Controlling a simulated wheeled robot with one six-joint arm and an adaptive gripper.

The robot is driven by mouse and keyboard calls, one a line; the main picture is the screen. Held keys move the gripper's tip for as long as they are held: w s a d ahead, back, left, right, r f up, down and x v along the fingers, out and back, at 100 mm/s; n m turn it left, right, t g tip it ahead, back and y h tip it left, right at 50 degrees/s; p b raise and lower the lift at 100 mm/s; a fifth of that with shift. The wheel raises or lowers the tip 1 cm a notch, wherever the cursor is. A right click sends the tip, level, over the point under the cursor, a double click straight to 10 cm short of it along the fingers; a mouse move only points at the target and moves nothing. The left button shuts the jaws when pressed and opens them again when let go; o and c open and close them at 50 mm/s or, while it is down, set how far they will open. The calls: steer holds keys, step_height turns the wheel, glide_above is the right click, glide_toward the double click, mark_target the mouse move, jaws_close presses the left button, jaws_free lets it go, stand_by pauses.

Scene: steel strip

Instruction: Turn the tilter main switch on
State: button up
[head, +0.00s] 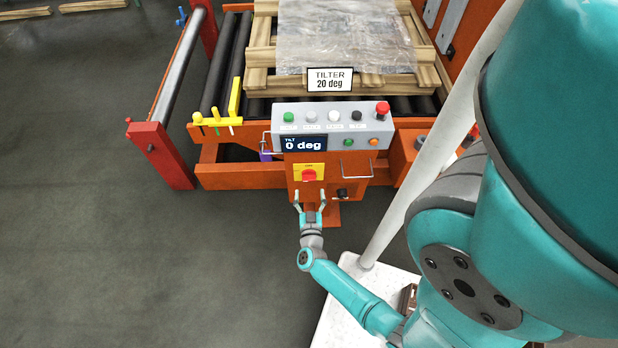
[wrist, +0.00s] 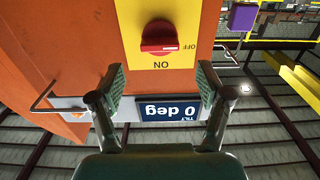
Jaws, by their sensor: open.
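The main switch is a red rotary knob (head: 309,175) on a yellow plate (head: 298,168) on the front of the orange control post. In the wrist view, the knob (wrist: 158,36) shows upside down, with its grip bar lying level. The ON mark (wrist: 161,66) is below it and the OFF mark (wrist: 190,47) is to its right, in line with the bar. My gripper (head: 310,199) is open and empty, just in front of and below the switch in the head view. In the wrist view, my gripper's fingertips (wrist: 162,76) are apart, with the knob beyond them and no contact visible.
Above the switch, the grey button panel (head: 333,116) has several buttons and a display (head: 303,144) reading 0 deg. A wire handle (head: 357,170) and a small black part (head: 342,193) are right of the switch. The "TILTER 20 deg" sign (head: 330,79) stands behind.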

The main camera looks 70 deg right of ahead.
mark_target(309, 178)
steer(key=x, duration=0.7)
steer(key=c, duration=1.2)
